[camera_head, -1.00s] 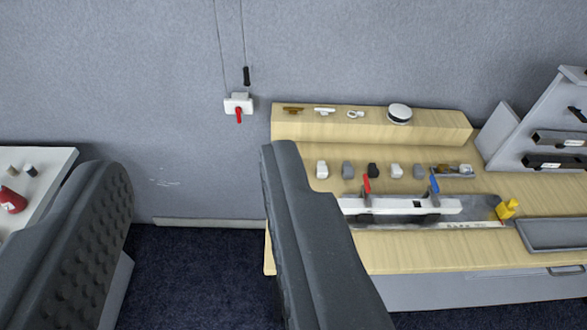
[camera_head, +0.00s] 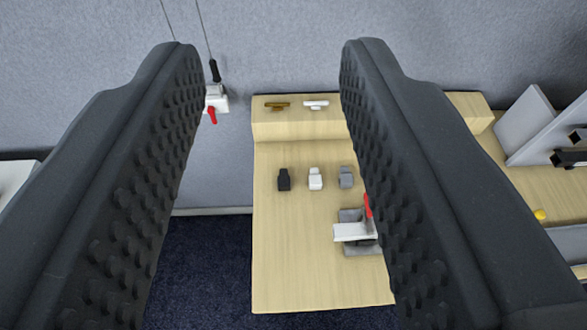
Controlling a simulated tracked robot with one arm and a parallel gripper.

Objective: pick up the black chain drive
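A small black piece (camera_head: 284,179) stands upright on the wooden tabletop, leftmost of a row of small pieces. It is the black part that best fits the chain drive, though its details are too small to tell. My gripper (camera_head: 273,52) is open, with its two dark, knobbed fingers reaching up the picture on either side of the piece. The piece shows in the gap, beyond and apart from the fingers. Nothing is held.
A white piece (camera_head: 315,178) and a grey piece (camera_head: 346,177) stand right of the black one. A clamp fixture with a red lever (camera_head: 367,206) is partly behind the right finger. A raised wooden ledge (camera_head: 300,126) runs along the back. The tabletop's front left is clear.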

